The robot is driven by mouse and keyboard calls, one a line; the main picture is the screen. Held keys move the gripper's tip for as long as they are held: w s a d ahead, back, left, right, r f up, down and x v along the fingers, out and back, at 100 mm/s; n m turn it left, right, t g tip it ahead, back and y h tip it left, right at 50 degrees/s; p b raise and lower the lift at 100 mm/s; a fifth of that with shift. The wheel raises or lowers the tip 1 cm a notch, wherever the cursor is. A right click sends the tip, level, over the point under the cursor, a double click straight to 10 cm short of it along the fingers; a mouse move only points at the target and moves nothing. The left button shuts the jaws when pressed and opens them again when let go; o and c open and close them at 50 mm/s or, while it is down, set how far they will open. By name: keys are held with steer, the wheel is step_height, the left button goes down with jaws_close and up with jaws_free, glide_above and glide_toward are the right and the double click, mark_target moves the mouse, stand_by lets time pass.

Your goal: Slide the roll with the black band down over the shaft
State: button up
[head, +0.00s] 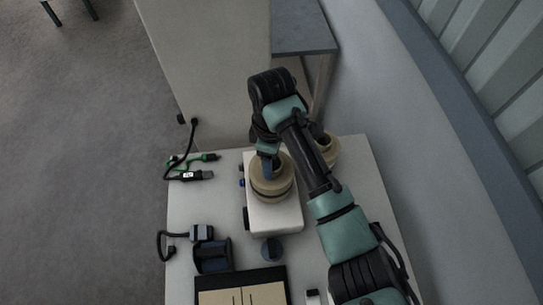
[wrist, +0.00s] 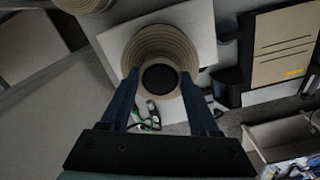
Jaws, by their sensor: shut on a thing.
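The tan paper roll (head: 284,184) shows in the head view with a dark band around its side, upright over the white unwind base (head: 285,222). My gripper (head: 268,172) comes down on it from above. In the wrist view, the two blue fingers of my gripper (wrist: 159,80) are shut on the roll (wrist: 145,52), one on each side of its dark round middle. The shaft is hidden under or inside the roll. I cannot tell whether the roll rests on the base or is a little above it.
A second tan roll (head: 329,150) stands behind my arm at the right. A green cable tool (head: 205,158), a dark device (head: 212,256) with a cable, a dark cup (head: 272,249) and a black-framed tray (head: 240,275) are on the table (head: 190,215). A tall beige cabinet (head: 205,70) stands behind.

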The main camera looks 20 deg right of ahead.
steer(key=shift+f, duration=0.2)
stand_by(0.7)
steer(key=o, duration=1.5)
steer(key=shift+c, duration=0.2)
steer(key=shift+r, duration=0.45)
step_height(320, 180, up, 12)
steer(key=p, duration=0.2)
